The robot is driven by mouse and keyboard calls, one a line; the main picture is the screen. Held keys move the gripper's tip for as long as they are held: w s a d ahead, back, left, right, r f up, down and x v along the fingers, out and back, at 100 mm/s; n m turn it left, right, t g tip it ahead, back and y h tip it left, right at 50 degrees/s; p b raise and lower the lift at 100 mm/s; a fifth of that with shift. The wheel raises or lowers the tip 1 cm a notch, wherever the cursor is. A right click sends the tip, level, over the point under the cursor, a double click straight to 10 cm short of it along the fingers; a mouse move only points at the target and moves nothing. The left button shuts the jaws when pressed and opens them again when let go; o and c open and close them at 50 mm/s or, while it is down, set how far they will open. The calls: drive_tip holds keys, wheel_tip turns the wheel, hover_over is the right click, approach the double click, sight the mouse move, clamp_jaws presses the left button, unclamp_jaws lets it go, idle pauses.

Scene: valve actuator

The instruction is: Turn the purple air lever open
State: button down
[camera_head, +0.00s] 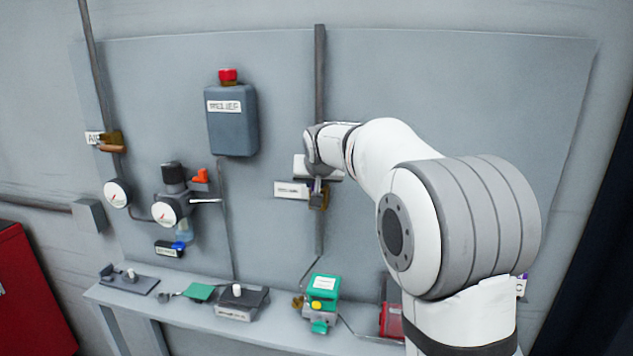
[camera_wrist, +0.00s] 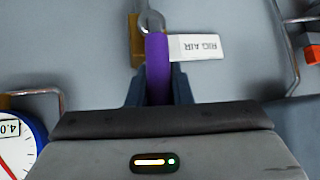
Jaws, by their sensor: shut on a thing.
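The purple air lever (camera_wrist: 158,68) shows in the wrist view, running from a round metal pivot at the top down between my fingers. Its brass valve body (camera_wrist: 136,42) is beside it on the left, and a white tag reading "RIG AIR" (camera_wrist: 198,47) is on its right. My gripper (camera_wrist: 156,84) is shut on the lever, one dark finger on each side. In the head view my gripper (camera_head: 317,186) is at the brass valve (camera_head: 318,200) on the vertical pipe, and hides most of the lever. The tag (camera_head: 291,190) shows to the left there.
Gauges and a regulator (camera_head: 174,180) are further left. A shelf (camera_head: 260,333) below carries a green and yellow device (camera_head: 322,294) and several small parts. A gauge edge (camera_wrist: 18,150) shows at the wrist view's left.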

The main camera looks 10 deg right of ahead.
drive_tip(key=shift+f, duration=0.3)
drive_tip(key=c, duration=1.3)
unclamp_jaws()
drive_tip(key=shift+s+r, duration=0.1)
drive_tip(key=shift+r, duration=0.15)
drive_tip(key=b+v, duration=0.2)
drive_tip(key=v, duration=0.5)
drive_tip(key=shift+s+r+b, duration=0.2)
drive_tip(key=shift+s+b, duration=0.1)
drive_tip(key=shift+b, duration=0.05)
drive_tip(key=s+d+f+g+b, duration=0.1)
drive_tip(key=s+d+f+g, duration=0.1)
drive_tip(key=s+f, duration=0.6)
drive_tip(key=s+d+f+n+g+b, duration=0.1)
drive_tip(key=s+f+g+b, duration=0.1)
drive_tip(key=s+f, duration=0.7)
drive_tip(key=s+d+f+g+b, duration=0.2)
drive_tip(key=s+f, duration=0.6)
drive_tip(key=s, duration=1.1)
drive_tip(key=shift+d+f, duration=0.3)
